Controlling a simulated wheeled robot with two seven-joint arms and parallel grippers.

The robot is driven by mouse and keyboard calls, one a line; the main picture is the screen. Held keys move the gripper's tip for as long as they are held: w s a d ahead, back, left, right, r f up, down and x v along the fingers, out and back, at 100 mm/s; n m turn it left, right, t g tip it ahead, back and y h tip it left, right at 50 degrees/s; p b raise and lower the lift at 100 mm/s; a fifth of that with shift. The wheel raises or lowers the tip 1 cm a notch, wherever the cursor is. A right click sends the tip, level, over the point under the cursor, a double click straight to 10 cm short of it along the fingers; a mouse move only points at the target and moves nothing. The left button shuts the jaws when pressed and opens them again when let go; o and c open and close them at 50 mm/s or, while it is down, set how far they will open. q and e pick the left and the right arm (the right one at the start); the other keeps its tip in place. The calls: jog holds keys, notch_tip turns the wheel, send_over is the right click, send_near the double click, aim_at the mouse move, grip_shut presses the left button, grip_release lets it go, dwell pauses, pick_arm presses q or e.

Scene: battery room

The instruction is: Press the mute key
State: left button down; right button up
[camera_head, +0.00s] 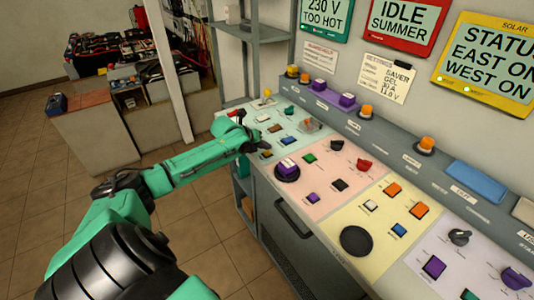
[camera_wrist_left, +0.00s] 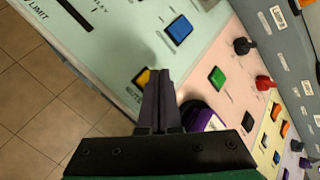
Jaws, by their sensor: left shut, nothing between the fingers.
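A small orange-yellow key (camera_wrist_left: 142,77) lies on the pale green panel near its front edge, with a partly hidden label beside it that I cannot read fully. It also shows in the head view (camera_head: 267,154). I cannot confirm from its label that it is the mute key. My left gripper (camera_head: 258,142) is shut and empty over that panel. In the left wrist view its fingertips (camera_wrist_left: 160,72) overlap the right side of the orange-yellow key. I cannot tell whether they touch it. My right gripper is not in view.
A blue key (camera_wrist_left: 179,30), a green key (camera_wrist_left: 217,78) and a large round knob with a purple top (camera_head: 287,167) are close by. The console's raised back ledge (camera_head: 400,150) carries several orange lamps. A grey shelf (camera_head: 250,35) stands behind; open floor lies left.

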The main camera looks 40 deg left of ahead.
aim_at(265, 155)
pick_arm(q)
jog(key=shift+f, duration=0.1)
jog(key=shift+f, duration=0.3)
jog(key=shift+f+b, duration=0.55)
jog(key=shift+b, duration=0.05)
dwell(0.7)
jog(key=shift+r+p, duration=0.8)
jog(key=shift+r, duration=0.1)
jog(key=shift+r, duration=0.15)
notch_tip(265, 155, up, 5)
jog(key=p, duration=0.4)
